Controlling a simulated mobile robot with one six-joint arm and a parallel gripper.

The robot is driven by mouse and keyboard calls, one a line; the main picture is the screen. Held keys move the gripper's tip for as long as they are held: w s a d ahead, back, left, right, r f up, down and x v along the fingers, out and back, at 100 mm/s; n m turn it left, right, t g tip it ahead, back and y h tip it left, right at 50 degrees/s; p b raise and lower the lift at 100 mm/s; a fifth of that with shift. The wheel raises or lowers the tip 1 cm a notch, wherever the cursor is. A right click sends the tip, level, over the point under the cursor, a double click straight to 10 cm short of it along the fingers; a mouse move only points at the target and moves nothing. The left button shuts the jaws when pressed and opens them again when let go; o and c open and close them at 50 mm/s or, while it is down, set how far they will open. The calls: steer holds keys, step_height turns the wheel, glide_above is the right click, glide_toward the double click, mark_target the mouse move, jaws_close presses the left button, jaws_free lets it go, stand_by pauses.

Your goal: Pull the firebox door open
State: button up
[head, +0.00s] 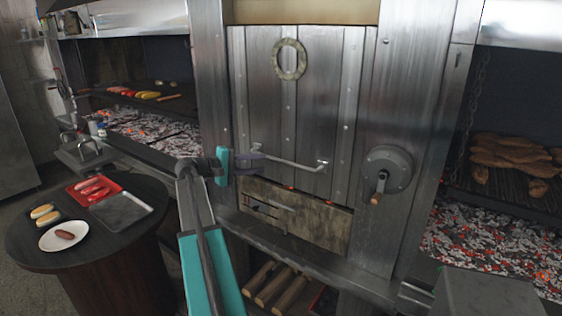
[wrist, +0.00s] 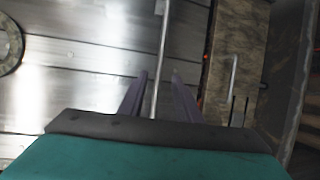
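The large steel door (head: 330,110), which I take as the firebox door, is shut in its frame. A horizontal bar handle (head: 300,165) runs across its lower part. My gripper (head: 258,160) is at the left end of this bar in the head view. In the wrist view my gripper (wrist: 160,75) has its two dark purple fingers spread apart. The bar handle (wrist: 163,35) shows as an upright line in the gap between them, touching neither finger visibly. Its end near the palm is partly hidden. How deep it lies between the fingers I cannot tell.
Below the door is a stained beige panel (head: 320,222) with its own small handle (head: 270,202). A crank (head: 388,170) is on the right of the frame. Hot coals (head: 480,250) glow at right. A round table (head: 100,235) with food stands at left.

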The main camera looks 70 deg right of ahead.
mark_target(279, 161)
steer(key=p+x, duration=0.2)
steer(key=x, duration=0.8)
steer(key=shift+s+d+p, duration=0.25)
steer(key=shift+d+p, duration=0.05)
jaws_close()
